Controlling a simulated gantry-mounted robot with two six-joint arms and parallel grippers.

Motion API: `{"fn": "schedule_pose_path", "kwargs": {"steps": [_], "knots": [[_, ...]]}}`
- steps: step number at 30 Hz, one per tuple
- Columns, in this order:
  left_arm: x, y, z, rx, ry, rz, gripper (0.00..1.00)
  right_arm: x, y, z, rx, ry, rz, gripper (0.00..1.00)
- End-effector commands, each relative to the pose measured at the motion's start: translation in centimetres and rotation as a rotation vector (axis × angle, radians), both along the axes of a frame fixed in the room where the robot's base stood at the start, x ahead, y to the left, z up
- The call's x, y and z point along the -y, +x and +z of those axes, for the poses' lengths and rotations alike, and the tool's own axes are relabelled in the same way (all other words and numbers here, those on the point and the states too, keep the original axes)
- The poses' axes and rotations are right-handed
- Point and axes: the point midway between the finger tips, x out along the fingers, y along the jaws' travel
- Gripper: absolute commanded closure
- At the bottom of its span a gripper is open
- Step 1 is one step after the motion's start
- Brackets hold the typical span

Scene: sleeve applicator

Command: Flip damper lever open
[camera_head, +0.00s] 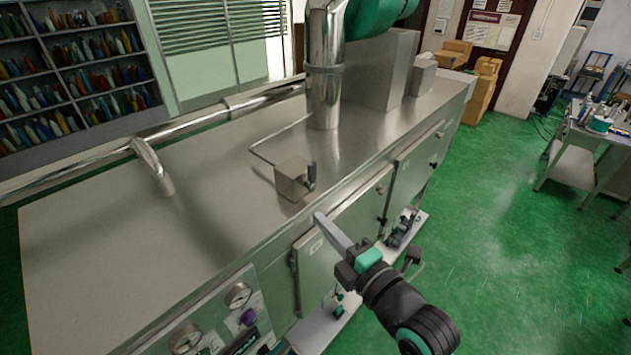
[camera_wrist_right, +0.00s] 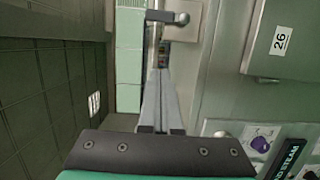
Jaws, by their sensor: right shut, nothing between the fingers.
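The damper lever (camera_head: 311,176) is a short dark handle on the right side of a small metal box (camera_head: 291,179) on top of the steel machine (camera_head: 90,260). It stands roughly upright. My right gripper (camera_head: 321,219) is in front of the machine's front edge, below and slightly right of the lever, apart from it. Its long grey fingers are shut and empty. In the right wrist view the shut fingers (camera_wrist_right: 160,75) point away from the camera. A dark bar with a rounded end (camera_wrist_right: 167,17) shows beyond them; I cannot tell if it is the lever. My left gripper is not in view.
A thin rod (camera_head: 278,140) runs from the box towards the tall steel duct (camera_head: 324,85) behind it. Front doors (camera_head: 350,230) with latches lie under my right gripper. The machine top left of the box is mostly clear.

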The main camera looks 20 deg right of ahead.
Motion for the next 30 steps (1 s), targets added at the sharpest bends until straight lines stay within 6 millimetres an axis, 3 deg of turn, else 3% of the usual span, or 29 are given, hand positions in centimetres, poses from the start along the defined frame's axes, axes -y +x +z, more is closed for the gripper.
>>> {"fn": "schedule_pose_path", "kwargs": {"steps": [11,19,21,26,30], "knots": [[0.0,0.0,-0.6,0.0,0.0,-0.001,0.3,0.0,0.7,0.0,0.005,0.001,-0.001,1.0],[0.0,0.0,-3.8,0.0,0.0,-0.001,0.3,-0.8,5.3,-0.3,0.006,0.001,0.0,1.0],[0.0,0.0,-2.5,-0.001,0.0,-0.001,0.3,-0.9,6.8,0.5,0.001,0.001,0.0,1.0],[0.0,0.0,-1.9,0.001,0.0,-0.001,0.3,-1.4,10.0,0.5,0.002,0.001,-0.001,1.0],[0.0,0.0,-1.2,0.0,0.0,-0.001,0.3,1.0,10.9,0.5,0.003,0.002,-0.005,1.0]]}}
